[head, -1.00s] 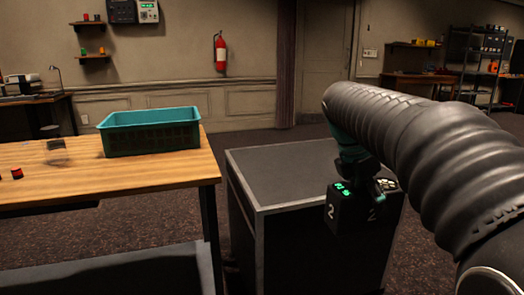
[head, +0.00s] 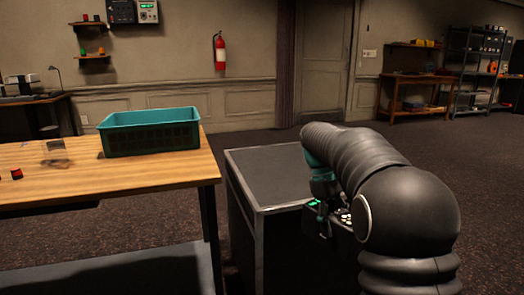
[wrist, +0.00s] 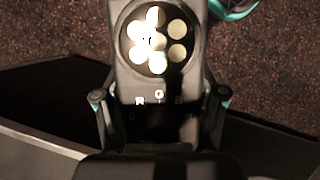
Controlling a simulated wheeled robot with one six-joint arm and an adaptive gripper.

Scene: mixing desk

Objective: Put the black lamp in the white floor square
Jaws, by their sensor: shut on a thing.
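The black lamp (head: 344,214) is a dark box with a round cluster of bright lights and a green display. It also shows in the wrist view (wrist: 122,60), with small letters below the lights. My gripper (wrist: 160,98) is shut on it, with one finger on each side. In the head view my gripper (head: 322,198) is partly hidden by my arm and holds the lamp at the right side of the grey-topped cabinet (head: 265,178). The white floor square is not in view.
A wooden table (head: 120,180) with a teal crate (head: 150,140) and a small red object (head: 17,174) stands left of the cabinet. The dark carpet (head: 470,170) is clear at right. A workbench (head: 420,82) and shelving (head: 480,65) stand far back.

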